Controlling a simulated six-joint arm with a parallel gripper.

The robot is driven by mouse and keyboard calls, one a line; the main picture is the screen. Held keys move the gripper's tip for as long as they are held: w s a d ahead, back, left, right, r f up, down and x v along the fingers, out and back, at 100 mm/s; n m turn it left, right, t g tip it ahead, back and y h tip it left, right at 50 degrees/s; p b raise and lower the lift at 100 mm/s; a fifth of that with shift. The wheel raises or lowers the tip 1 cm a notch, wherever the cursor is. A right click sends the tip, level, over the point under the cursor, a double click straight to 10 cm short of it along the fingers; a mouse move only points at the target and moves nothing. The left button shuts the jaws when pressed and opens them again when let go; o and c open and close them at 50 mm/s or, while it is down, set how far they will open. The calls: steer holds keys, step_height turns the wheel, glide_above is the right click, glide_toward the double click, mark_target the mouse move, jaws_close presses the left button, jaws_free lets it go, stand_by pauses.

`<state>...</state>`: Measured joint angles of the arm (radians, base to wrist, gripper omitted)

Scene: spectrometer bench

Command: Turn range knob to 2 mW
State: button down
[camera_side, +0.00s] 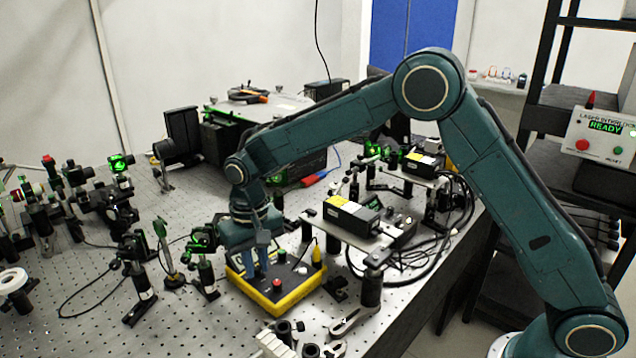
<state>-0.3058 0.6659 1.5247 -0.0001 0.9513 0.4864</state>
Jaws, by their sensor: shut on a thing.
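A yellow-edged box with a dark top panel (297,275), which looks like the meter with the range knob, lies on the perforated bench. My gripper (257,272) points down over the left part of this panel, with its fingers at panel height. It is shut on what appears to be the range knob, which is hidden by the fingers. The knob's pointer and the scale marks cannot be read from here. A red button (277,283) sits on the panel just right of the fingertips. A small dark display shows partly behind my gripper.
Optic mounts on posts (205,265) stand close to the left of the box. A raised plate with a black laser module (351,213) stands to the right. Loose clamps (352,320) lie in front, and cables (420,255) run at right.

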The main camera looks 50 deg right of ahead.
steer(key=n, duration=1.5)
stand_by(0.3)
steer(key=c, duration=1.3)
jaws_free()
steer(key=shift+c, duration=0.2)
steer(key=shift+r, duration=0.1)
